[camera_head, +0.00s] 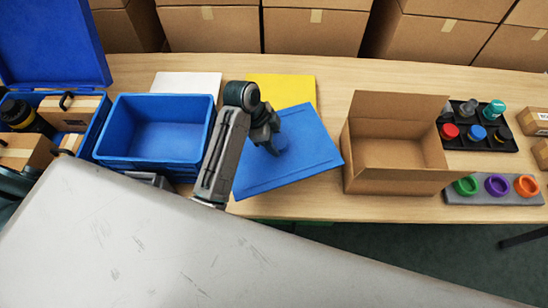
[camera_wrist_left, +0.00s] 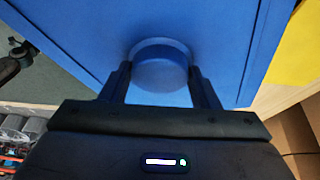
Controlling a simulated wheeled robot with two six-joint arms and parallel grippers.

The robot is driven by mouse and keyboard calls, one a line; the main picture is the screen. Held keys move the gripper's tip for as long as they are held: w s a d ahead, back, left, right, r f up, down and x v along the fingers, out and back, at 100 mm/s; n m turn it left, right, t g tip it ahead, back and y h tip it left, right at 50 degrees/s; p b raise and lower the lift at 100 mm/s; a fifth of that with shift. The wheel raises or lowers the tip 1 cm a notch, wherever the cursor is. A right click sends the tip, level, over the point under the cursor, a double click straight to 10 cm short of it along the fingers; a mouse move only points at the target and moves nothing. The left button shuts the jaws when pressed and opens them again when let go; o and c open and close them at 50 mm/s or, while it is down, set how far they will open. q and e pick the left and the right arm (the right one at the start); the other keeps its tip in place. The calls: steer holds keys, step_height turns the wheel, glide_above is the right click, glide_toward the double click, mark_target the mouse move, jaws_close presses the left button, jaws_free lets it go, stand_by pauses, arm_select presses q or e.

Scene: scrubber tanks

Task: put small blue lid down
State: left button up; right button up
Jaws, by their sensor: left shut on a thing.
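My left gripper (camera_head: 275,144) comes in over the flat blue panel (camera_head: 312,165) on the table. It is shut on the small blue lid (camera_wrist_left: 160,65), a round disc between the two fingers (camera_wrist_left: 160,76) in the left wrist view. In the head view the lid (camera_head: 281,146) is partly hidden by the gripper and blends with the panel. The panel also fills most of the left wrist view (camera_wrist_left: 85,45). I cannot tell whether the lid touches the panel. My right gripper is not in view.
An empty blue bin (camera_head: 150,125) stands left of the panel, an open cardboard box (camera_head: 392,175) right of it. A yellow sheet (camera_head: 290,88) lies partly under the panel. A black tray (camera_head: 497,145) with several caps and a grey holder (camera_head: 510,198) with colored rings are far right.

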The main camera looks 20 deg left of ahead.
arm_select(q)
step_height(320, 180, down, 5)
steer(key=shift+s+f+p, duration=0.15)
steer(key=shift+p, duration=0.25)
step_height(320, 180, down, 5)
steer(key=shift+f+p, duration=0.1)
steer(key=shift+p, duration=0.3)
steer(key=o, duration=1.1)
steer(key=shift+f, duration=0.1)
steer(key=b+v, duration=0.1)
steer(key=v, duration=1)
steer(key=shift+a+b, duration=0.15)
steer(key=shift+b, duration=0.2)
steer(key=shift+a+r, duration=0.15)
steer(key=shift+r, duration=0.4)
